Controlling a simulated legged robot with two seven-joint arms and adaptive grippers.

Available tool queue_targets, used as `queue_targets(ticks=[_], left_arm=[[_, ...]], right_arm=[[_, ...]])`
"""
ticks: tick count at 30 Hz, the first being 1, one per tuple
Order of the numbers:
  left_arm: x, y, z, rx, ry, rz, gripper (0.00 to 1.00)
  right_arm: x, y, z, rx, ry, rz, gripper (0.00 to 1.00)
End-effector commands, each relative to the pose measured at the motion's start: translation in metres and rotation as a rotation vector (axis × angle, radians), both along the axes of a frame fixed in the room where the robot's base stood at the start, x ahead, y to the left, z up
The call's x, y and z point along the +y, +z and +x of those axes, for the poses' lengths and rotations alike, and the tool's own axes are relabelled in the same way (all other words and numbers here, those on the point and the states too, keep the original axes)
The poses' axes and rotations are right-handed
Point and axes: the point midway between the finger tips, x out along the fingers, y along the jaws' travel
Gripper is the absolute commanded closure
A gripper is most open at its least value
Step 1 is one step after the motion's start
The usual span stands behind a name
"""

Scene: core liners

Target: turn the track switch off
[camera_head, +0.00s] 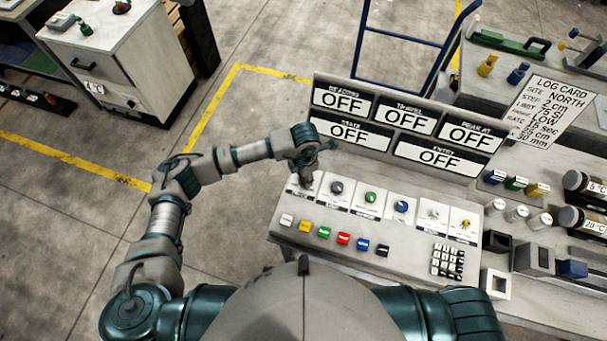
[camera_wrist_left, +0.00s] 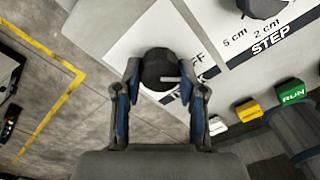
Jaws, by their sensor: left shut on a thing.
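The track switch (camera_wrist_left: 158,66) is a dark round knob with a white pointer line, on a white card with partly hidden lettering, "FF" and "K" showing. It is the leftmost knob on the console; in the head view my gripper mostly covers it. My left gripper (camera_wrist_left: 160,82) has its two fingers on either side of the knob, shut on it. In the head view the left gripper (camera_head: 306,178) comes down onto the console's left end. The pointer points rightward in the wrist view. My right gripper is not in view.
The console (camera_head: 340,225) has more knobs to the right, including a step knob (camera_head: 336,188), a row of coloured buttons (camera_head: 325,232) and a keypad (camera_head: 447,261). The display board (camera_head: 395,130) behind reads OFF in every window. A log card (camera_head: 548,108) stands at right.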

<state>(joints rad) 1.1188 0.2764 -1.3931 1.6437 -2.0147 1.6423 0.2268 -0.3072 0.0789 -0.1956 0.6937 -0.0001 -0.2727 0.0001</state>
Motion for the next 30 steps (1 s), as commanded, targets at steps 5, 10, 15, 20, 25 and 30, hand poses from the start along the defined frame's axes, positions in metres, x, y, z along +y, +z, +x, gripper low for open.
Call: queue_targets(ticks=[5,10,15,20,25,30], left_arm=[[-0.002,0.001,0.001,-0.005,0.0,-0.007,0.95],[-0.002,0.001,0.001,-0.006,0.0,-0.008,0.45],[-0.001,0.001,0.001,-0.004,0.0,-0.006,0.35],[0.001,0.002,0.0,-0.005,0.0,-0.004,0.35],[0.001,0.017,0.002,-0.007,0.0,-0.007,0.35],[0.0,0.053,0.003,-0.009,-0.001,-0.006,0.35]], right_arm=[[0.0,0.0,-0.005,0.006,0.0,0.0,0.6],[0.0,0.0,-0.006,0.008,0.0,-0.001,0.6],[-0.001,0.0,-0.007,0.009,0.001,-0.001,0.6],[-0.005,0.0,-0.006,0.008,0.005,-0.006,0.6],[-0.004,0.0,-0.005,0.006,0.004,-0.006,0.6],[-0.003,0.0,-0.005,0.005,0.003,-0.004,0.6]])
